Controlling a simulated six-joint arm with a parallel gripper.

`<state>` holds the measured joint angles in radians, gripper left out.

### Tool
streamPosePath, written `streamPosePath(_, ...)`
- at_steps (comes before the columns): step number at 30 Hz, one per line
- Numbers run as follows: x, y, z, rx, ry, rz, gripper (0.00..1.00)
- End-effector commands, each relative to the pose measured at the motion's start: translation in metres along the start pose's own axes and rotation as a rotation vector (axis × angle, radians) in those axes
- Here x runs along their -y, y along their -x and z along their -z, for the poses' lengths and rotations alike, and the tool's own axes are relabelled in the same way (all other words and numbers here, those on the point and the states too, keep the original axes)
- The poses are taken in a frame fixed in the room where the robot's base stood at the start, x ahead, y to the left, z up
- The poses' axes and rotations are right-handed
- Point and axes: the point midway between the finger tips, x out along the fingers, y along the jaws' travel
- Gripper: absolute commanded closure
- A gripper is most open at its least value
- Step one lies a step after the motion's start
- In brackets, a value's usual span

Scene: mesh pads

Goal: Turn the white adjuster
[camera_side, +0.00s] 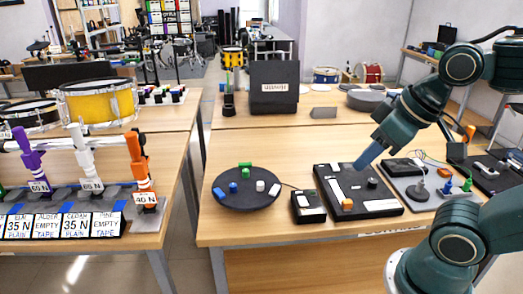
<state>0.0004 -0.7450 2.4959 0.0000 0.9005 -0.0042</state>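A round dark pad (247,199) lies on the near table, left of my gripper. Small coloured knobs stand on it: green (245,166), blue (233,187) and white (260,186), with another whitish one (275,189) near its right edge. A taller white upright piece (87,160) stands on the left table between a purple and an orange one. I cannot tell which white piece is the adjuster. My gripper (364,163) points down and left above a black panel, right of the round pad and apart from it. Its fingers look close together, but any gap is unclear.
Below my gripper lies a black panel (388,207) with white, orange and dark parts. A small black box (308,206) sits between panel and pad. A grey tray (425,190) with pegs is on the right. Open table lies behind the pad.

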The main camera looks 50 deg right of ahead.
Motion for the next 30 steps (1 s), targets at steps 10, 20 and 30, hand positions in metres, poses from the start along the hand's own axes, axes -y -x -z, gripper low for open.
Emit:
streamPosePath(10, -0.004, -0.004, 0.035, 0.055, 0.08, -0.006, 0.55)
streamPosePath(20, -0.015, -0.028, 0.097, 0.148, 0.227, 0.0, 0.55)
streamPosePath(30, -0.031, -0.072, 0.154, 0.243, 0.379, 0.026, 0.55)
